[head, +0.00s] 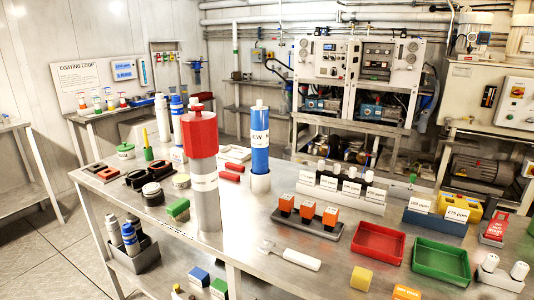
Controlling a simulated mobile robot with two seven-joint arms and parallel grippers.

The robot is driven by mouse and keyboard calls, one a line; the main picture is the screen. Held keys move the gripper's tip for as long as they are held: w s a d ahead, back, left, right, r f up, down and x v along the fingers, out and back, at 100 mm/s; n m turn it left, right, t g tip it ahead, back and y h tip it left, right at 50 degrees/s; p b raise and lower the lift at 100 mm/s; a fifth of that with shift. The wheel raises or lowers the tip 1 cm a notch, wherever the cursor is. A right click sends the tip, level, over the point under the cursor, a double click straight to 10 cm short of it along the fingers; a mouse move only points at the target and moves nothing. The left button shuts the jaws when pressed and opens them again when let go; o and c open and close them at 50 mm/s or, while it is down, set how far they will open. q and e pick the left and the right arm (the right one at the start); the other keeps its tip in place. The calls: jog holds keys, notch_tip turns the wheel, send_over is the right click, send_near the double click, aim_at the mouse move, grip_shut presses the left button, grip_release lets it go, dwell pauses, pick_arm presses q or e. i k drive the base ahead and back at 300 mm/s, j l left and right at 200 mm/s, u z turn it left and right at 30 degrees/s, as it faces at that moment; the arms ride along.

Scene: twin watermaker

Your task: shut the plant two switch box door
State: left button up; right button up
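No door or box in the head view is readably marked as the plant two switch box. A white control box (518,103) with red and green buttons is on the right wall; I see no open door on it. A small grey switch box (258,55) is on the back wall, too small to tell its door. Two white instrument panels (320,58) and (391,62) stand side by side in a rack at the back. Neither of my grippers is in view.
A steel table (330,262) fills the foreground, holding a red-capped cylinder (200,150), a blue cylinder (260,140), a red tray (379,242), a green tray (441,261) and a white-handled wrench (290,256). Free floor (50,245) shows at the left.

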aim_at(354, 49)
jog(key=i+j+u, duration=0.25)
jog(key=j+u, duration=0.15)
jog(key=i+j+u, duration=0.4)
jog(key=j, duration=0.15)
jog(key=i+j+u, duration=0.55)
jog(key=i+u, duration=0.45)
jog(key=i, duration=1.5)
jog(key=i+j+z, duration=0.1)
jog(key=i, duration=0.5)
jog(key=i+j+z, duration=0.1)
jog(key=i, duration=0.45)
jog(key=i+z, duration=0.45)
jog(key=i+j+z, duration=0.1)
jog(key=i+z, duration=0.65)
jog(key=i+l+z, duration=0.1)
jog(key=z, duration=0.25)
jog(key=i+j+z, duration=0.15)
jog(key=i+z, duration=0.2)
jog(key=i+l+z, duration=0.1)
jog(key=i+z, duration=0.25)
jog(key=i, duration=0.15)
jog(key=i+z, duration=0.4)
jog(key=i+j, duration=0.05)
jog(key=i, duration=0.05)
